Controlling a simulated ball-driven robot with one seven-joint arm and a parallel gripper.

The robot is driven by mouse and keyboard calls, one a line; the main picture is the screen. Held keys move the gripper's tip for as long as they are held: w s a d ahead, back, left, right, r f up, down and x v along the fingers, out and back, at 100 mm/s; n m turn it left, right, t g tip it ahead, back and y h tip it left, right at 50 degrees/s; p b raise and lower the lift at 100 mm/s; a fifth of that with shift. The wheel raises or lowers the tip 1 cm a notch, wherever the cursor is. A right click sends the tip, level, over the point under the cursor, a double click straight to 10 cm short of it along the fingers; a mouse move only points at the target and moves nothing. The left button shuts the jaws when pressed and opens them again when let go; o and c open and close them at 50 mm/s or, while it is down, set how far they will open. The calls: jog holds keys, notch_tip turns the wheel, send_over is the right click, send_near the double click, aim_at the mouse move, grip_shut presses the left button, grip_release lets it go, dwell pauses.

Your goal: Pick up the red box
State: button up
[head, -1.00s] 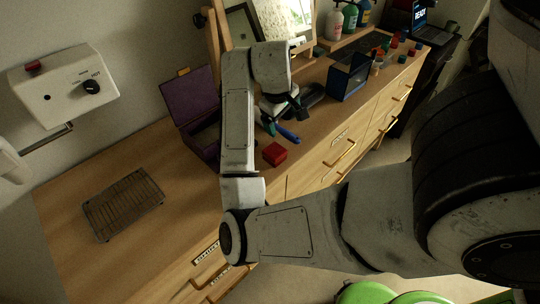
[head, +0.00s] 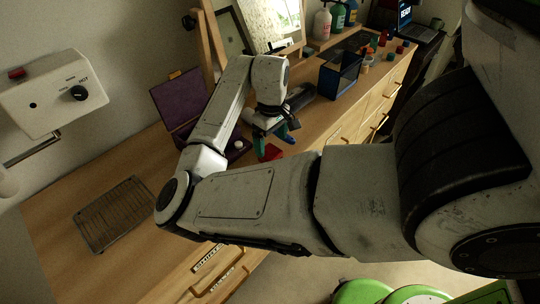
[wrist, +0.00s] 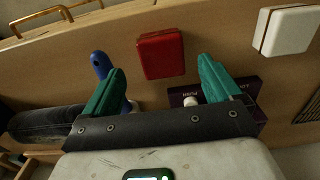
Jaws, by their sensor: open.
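The red box (wrist: 161,54) lies on the wooden counter, in the wrist view just beyond and between my two green fingertips. It does not appear to be gripped. In the head view the red box (head: 271,153) shows below my gripper (head: 270,135), partly covered by it. My gripper (wrist: 160,78) is open and points down toward the counter. In the wrist view a blue-handled thing (wrist: 100,64) is beside the left finger, partly behind it.
An open purple case (head: 181,100) stands left of my gripper. A dark blue bin (head: 341,76) and small coloured items are farther along the counter. A wire rack (head: 112,213) lies at the left. A white block (wrist: 285,31) sits right of the red box.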

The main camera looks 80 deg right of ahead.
aim_at(270, 151)
notch_tip(270, 151, down, 5)
jog(key=shift+w+a+f+p, duration=0.1)
jog(key=shift+w+p, duration=0.05)
jog(key=shift+p, duration=0.2)
jog(key=c, duration=1.1)
jog(key=shift+o, duration=0.2)
